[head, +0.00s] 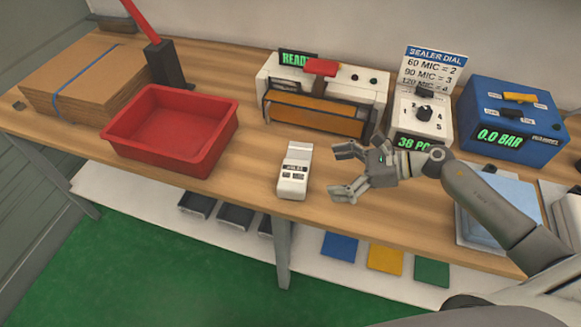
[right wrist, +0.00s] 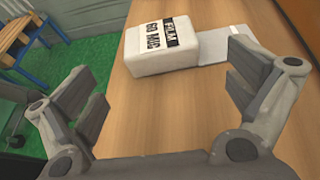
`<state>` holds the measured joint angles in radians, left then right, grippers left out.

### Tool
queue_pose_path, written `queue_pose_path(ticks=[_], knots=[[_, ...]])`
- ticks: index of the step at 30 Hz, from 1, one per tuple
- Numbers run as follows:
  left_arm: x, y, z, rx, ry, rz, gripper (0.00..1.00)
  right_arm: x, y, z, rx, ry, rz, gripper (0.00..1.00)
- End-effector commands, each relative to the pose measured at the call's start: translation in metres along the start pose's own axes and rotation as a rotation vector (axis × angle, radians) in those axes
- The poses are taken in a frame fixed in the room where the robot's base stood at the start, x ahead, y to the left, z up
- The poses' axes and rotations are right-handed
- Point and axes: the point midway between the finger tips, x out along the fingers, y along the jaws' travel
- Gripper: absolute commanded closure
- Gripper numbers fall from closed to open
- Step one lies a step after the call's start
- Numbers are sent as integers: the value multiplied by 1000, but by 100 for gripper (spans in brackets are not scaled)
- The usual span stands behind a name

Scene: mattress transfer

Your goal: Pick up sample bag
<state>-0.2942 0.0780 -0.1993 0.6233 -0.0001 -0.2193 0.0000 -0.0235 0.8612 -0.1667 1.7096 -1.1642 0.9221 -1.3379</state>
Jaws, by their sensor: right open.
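I cannot tell whether either is the sample bag. A pale blue flat item (head: 510,203) lies at the right of the bench, partly hidden by my right arm. My right gripper is open and empty, its fingers spread in the wrist view (right wrist: 165,95), apart from the block. My left gripper is not in view.
A red tray (head: 120,145) and cardboard stack (head: 75,75) stand at left. A sealer (head: 372,95), dial box (head: 430,115) and blue pressure box (head: 510,120) line the back. Bare bench surrounds the white block. A lower shelf (head: 150,215) holds grey bins and coloured squares.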

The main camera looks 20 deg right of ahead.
Motion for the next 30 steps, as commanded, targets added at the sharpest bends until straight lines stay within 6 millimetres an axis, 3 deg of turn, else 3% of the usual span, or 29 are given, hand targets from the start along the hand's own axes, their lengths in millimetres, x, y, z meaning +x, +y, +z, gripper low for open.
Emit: queue_pose_path(ticks=[12, 19, 30], knots=[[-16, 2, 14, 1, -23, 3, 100, 48, 1, -2, -13, 13, 13, 0], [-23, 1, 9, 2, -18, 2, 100, 63, 1, 2, -12, 12, 13, 0], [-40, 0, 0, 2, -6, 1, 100, 104, -1, 4, -11, 13, 13, 0]])
